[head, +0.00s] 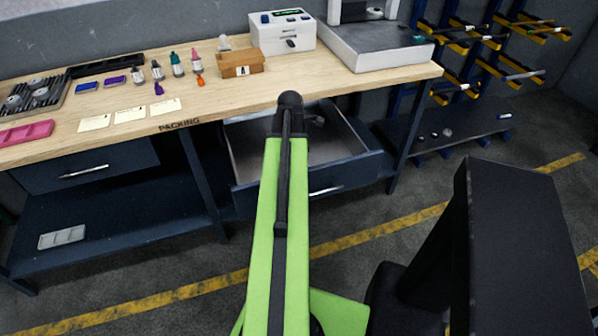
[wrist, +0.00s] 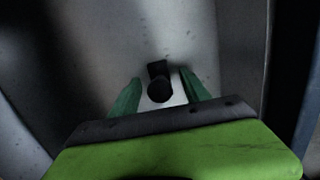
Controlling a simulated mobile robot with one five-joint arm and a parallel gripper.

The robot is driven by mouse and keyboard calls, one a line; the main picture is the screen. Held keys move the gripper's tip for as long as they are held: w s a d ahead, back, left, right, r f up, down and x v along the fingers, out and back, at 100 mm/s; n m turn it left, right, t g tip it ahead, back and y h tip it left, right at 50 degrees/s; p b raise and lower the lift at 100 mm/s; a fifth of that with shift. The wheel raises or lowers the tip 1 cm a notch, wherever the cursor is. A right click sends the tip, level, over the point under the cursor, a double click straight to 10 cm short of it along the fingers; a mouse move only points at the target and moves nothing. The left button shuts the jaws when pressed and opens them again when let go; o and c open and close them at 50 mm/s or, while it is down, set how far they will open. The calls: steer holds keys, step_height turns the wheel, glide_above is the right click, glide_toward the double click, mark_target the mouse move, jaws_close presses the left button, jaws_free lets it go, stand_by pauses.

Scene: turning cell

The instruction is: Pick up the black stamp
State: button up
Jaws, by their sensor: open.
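In the wrist view a small black stamp (wrist: 159,88) with a round knob stands on the light grey floor of a drawer. My gripper (wrist: 161,77) is open, with one green finger on each side of the stamp. Gaps show between the fingers and the stamp, and it is not gripped.
The bench (head: 225,98) holds a white boxed device (head: 283,36), a wooden box (head: 240,64), several small bottles and white cards. A closed drawer (head: 85,168) is at the left. Drawer walls stand close around my gripper. A rack (head: 490,60) stands at the right.

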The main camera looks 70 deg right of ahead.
step_height(320, 180, down, 2)
steer(key=shift+s+b, duration=0.1)
steer(key=shift+b, duration=0.25)
steer(key=shift+r, duration=0.15)
steer(key=shift+c, duration=0.3)
jaws_close()
steer(key=shift+r, duration=0.1)
step_height(320, 180, up, 10)
steer(key=p, duration=1)
steer(key=shift+p, duration=0.3)
